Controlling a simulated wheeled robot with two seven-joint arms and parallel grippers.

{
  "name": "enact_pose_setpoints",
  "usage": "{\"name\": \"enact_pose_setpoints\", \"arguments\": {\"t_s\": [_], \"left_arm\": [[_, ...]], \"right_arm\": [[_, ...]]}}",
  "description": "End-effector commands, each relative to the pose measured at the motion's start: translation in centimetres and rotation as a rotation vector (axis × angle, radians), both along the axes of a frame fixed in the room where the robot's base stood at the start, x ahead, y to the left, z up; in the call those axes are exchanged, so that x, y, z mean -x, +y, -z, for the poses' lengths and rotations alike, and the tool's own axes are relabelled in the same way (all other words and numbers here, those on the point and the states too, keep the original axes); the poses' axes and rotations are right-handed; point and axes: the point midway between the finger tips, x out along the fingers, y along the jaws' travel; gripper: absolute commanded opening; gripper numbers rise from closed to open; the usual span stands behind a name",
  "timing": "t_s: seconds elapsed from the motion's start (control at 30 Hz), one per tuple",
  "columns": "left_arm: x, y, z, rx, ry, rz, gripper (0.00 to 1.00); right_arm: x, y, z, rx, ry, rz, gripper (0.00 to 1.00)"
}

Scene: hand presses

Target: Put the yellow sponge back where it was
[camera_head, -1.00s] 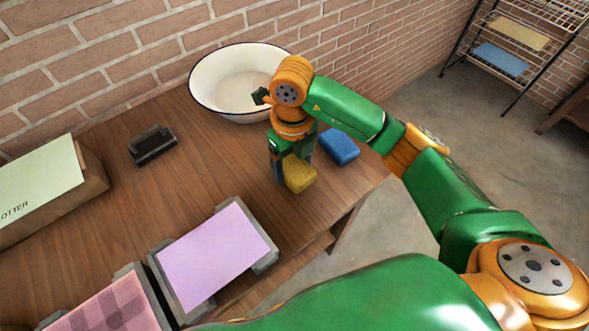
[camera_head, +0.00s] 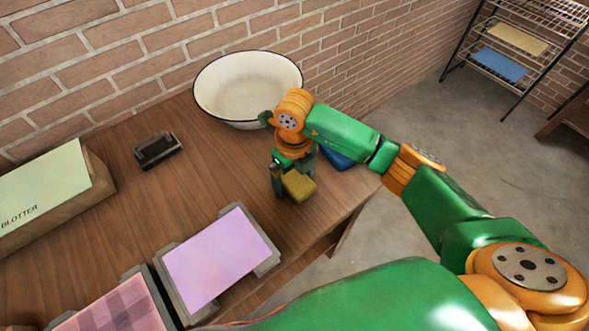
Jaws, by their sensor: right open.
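The yellow sponge (camera_head: 299,186) is on the wooden table near its right end, just under my right gripper (camera_head: 283,183). My right gripper points down with its jaws open, and one finger shows at the left side of the sponge. The other finger is hidden, so I cannot tell if the sponge is touched. A blue sponge (camera_head: 336,157) lies behind it, partly hidden by my right arm. My left gripper is not in view.
A white basin (camera_head: 245,90) stands at the back against the brick wall. A dark inkpad-like box (camera_head: 157,149) lies left of it. A press with a lilac sheet (camera_head: 220,262), another with a pink checked sheet (camera_head: 115,312), and a blotter block (camera_head: 50,195) occupy the front and left.

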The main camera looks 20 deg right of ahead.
Motion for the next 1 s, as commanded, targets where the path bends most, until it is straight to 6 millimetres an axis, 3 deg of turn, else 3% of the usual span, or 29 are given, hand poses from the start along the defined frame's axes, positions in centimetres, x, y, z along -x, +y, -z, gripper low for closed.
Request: {"name": "enact_pose_setpoints", "arguments": {"t_s": [0.23, 0.4, 0.5, 1.0], "left_arm": [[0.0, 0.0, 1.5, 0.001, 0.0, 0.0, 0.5], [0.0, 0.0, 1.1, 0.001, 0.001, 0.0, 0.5], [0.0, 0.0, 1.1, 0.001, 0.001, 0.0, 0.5], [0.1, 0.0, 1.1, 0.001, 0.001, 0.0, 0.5]], "right_arm": [[-0.2, 0.0, -4.9, 0.0, -0.009, -0.002, 1.0], [-0.1, 0.0, -9.8, 0.002, -0.007, 0.0, 1.0], [-0.1, 0.0, -11.3, 0.001, -0.006, 0.001, 1.0], [0.0, 0.0, -12.0, -0.001, 0.0, 0.0, 1.0]]}}
